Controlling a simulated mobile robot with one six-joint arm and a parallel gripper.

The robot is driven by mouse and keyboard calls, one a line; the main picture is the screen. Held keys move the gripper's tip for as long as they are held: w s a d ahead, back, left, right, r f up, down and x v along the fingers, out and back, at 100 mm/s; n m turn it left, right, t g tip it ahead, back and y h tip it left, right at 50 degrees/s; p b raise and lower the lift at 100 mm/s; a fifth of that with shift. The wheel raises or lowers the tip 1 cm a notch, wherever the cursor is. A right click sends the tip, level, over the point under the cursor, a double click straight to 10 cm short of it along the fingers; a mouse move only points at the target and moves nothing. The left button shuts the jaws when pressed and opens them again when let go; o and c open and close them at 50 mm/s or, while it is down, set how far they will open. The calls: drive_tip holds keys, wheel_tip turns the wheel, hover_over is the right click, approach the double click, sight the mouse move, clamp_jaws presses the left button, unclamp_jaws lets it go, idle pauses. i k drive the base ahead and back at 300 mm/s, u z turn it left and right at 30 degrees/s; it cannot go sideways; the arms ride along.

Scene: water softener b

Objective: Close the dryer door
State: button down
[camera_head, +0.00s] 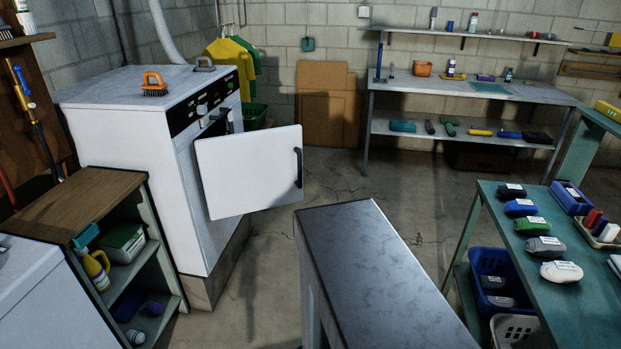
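The dryer is a white machine (125,150) at the left, with a black control strip along the top of its front. Its white door (245,175) stands wide open, swung out to the right from the front. A dark handle (299,167) is on the door's free right edge. The door hides most of the dryer's opening; only a dark part shows above the door. My gripper is not in view, so its position relative to the door does not show.
An orange brush (154,84) lies on the dryer. An open wooden-topped shelf unit (75,205) stands in front at the left. A grey metal-topped block (375,270) fills the lower middle; I cannot tell what it is. A green table (500,220) stands right. Floor behind the door is clear.

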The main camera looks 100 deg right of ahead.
sight(245, 173)
drive_tip(key=u, duration=0.25)
drive_tip(key=k, duration=0.65)
drive_tip(key=z, duration=2.1)
drive_tip(key=i, duration=0.55)
drive_tip(key=z, duration=0.1)
